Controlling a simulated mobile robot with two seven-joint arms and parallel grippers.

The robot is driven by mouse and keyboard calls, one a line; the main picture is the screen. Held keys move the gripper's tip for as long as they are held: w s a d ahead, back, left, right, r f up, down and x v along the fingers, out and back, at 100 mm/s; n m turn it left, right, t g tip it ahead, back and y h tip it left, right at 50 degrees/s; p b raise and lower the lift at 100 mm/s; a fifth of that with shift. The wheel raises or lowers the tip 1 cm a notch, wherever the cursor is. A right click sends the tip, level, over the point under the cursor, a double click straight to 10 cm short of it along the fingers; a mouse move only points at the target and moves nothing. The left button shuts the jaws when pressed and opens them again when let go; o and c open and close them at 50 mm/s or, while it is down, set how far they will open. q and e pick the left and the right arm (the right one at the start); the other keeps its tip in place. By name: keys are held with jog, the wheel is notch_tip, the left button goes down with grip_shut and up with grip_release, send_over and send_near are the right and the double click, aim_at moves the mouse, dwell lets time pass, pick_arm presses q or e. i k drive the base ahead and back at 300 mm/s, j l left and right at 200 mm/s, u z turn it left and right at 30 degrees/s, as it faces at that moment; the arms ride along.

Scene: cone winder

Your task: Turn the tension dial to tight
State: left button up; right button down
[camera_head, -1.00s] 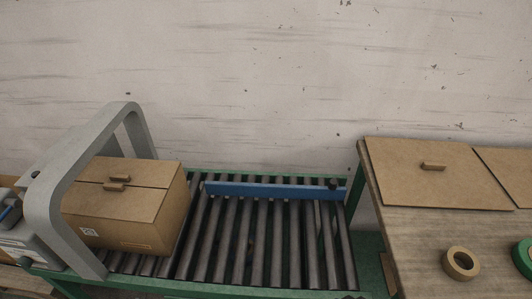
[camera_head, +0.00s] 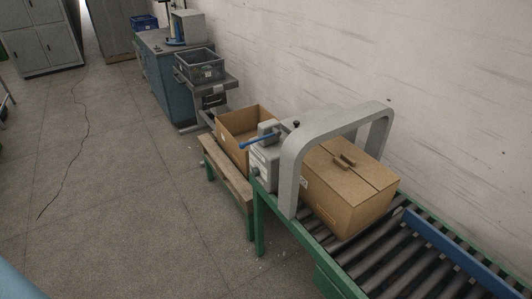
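A blue machine cabinet (camera_head: 161,75) stands against the wall in the upper middle, with a grey unit (camera_head: 187,27) on top. It looks like the winder, but no tension dial can be made out at this distance. A grey box with a blue-handled lever (camera_head: 258,141) sits beside the grey arch on the conveyor. Neither of my grippers shows in the view.
A roller conveyor (camera_head: 398,273) with a grey arch (camera_head: 288,172) and a closed carton (camera_head: 346,190) fills the lower right. An open carton (camera_head: 230,129) stands on a wooden bench (camera_head: 222,166). A grey crate (camera_head: 207,72) is on a stand. The floor (camera_head: 130,190) at left is clear.

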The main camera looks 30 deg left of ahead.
aim_at(255, 172)
jog(key=k+u, duration=0.3)
jog(key=k+j+u, duration=0.1)
jog(key=u, duration=0.2)
jog(key=i+j+z, duration=0.25)
jog(key=i+j, duration=0.25)
jog(key=j, duration=0.25)
jog(key=i+j+z, duration=0.15)
jog(key=j, duration=0.2)
jog(key=i+j+z, duration=0.1)
jog(key=i+j, duration=0.2)
jog(key=j, duration=0.15)
